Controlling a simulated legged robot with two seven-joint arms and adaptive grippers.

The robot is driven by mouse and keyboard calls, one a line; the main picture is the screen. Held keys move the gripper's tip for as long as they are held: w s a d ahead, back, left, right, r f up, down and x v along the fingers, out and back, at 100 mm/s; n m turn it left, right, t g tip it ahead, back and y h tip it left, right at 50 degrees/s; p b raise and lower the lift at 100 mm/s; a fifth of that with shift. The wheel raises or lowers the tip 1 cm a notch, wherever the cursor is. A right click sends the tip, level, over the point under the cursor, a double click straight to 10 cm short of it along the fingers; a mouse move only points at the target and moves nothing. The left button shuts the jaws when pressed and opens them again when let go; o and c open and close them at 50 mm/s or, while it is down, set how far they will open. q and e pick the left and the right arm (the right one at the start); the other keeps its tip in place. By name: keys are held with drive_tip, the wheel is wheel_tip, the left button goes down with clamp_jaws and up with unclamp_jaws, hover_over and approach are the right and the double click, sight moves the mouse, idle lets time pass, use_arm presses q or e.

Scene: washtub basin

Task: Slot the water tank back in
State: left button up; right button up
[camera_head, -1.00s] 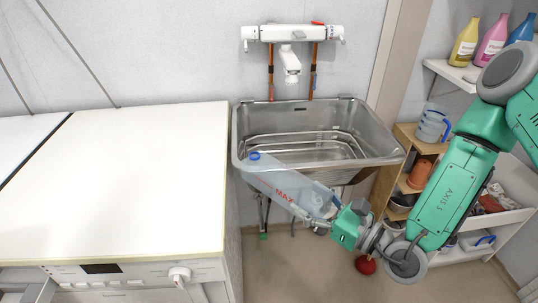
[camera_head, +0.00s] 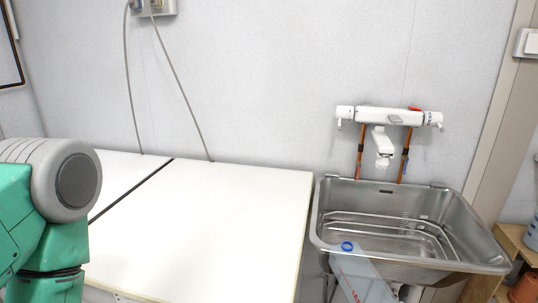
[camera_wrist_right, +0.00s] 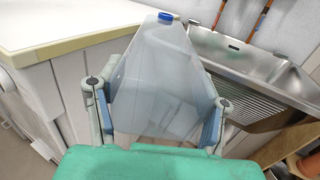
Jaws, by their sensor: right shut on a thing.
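The water tank (camera_head: 364,282) is a clear, bluish wedge-shaped container with a blue cap. In the head view only its capped end shows at the bottom edge, in front of the sink. In the right wrist view the tank (camera_wrist_right: 160,70) extends away from me, blue cap at the far end. My right gripper (camera_wrist_right: 158,108) is shut on the tank, one finger on each side. The white-topped machine (camera_head: 215,225) stands left of the sink; its front is almost wholly out of the head view. My left arm shows at the left, but its gripper is out of view.
The steel sink (camera_head: 468,238) is right of the machine, close behind the tank. A white tap (camera_head: 383,140) hangs above it. The machine's white top is bare. A wooden shelf (camera_head: 512,240) stands at the far right. Hoses (camera_head: 180,85) run down the wall.

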drive_tip(key=shift+s+d+f+m+t+h, duration=0.15)
drive_tip(key=shift+s+d+f+m+h, duration=0.25)
drive_tip(key=shift+m+h, duration=0.45)
drive_tip(key=shift+s+d+f+m+t+h, duration=0.15)
drive_tip(key=shift+s+d+f+m+h, duration=0.25)
drive_tip(key=shift+h, duration=0.75)
drive_tip(key=shift+r, duration=0.1)
